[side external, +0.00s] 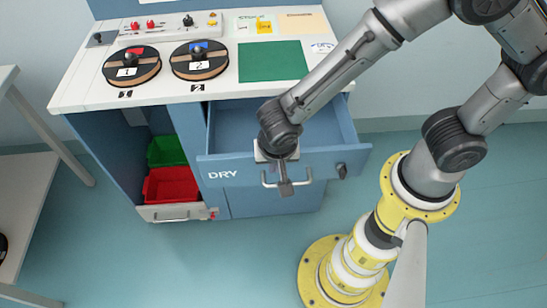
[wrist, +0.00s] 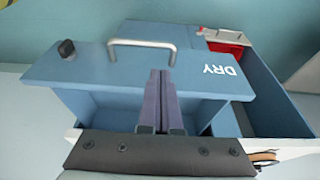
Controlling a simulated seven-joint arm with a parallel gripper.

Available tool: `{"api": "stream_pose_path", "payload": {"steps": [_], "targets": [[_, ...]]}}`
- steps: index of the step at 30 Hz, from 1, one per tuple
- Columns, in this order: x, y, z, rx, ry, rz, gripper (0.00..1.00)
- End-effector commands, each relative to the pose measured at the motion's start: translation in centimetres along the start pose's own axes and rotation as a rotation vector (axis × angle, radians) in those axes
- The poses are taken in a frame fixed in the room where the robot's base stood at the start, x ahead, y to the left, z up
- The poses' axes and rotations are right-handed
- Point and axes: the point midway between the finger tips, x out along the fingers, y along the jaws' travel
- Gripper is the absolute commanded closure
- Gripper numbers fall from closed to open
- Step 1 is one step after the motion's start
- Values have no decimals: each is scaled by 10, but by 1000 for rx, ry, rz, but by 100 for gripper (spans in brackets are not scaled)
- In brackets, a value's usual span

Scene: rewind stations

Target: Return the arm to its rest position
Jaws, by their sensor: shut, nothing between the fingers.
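My gripper (side external: 285,187) hangs in front of the open drawer's front panel (side external: 240,171), beside the metal handle (side external: 270,181) in the side view. Its fingers are together with nothing between them. In the wrist view my gripper (wrist: 161,74) shows as two dark fingers side by side, with the handle (wrist: 142,42) beyond their tips. I cannot tell whether the fingers touch the handle or panel. The drawer, marked DRY, is pulled out, and its visible inside is empty.
Two numbered round reels (side external: 132,67) (side external: 200,60), a green mat (side external: 272,61) and a switch panel (side external: 160,26) are on the worktop. Below left, an open compartment holds a green bin (side external: 167,151) and red bin (side external: 171,185). A white table (side external: 25,190) stands left. Floor in front is clear.

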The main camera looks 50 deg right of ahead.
Motion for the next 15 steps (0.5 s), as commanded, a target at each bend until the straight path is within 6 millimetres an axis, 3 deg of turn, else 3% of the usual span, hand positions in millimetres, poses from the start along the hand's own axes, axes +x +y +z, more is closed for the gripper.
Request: {"api": "stream_pose_path", "payload": {"steps": [2, 4, 7, 9, 12, 15], "targets": [[-4, 0, -13, 42, 1, -6, 100], [-21, -7, -39, 117, 5, -46, 100], [-59, -1, -88, 273, 10, -114, 100], [-89, 17, -120, 339, 14, -153, 100], [-126, 50, -152, 352, 28, -201, 100], [-158, 88, -168, 308, 52, -243, 100]]}}
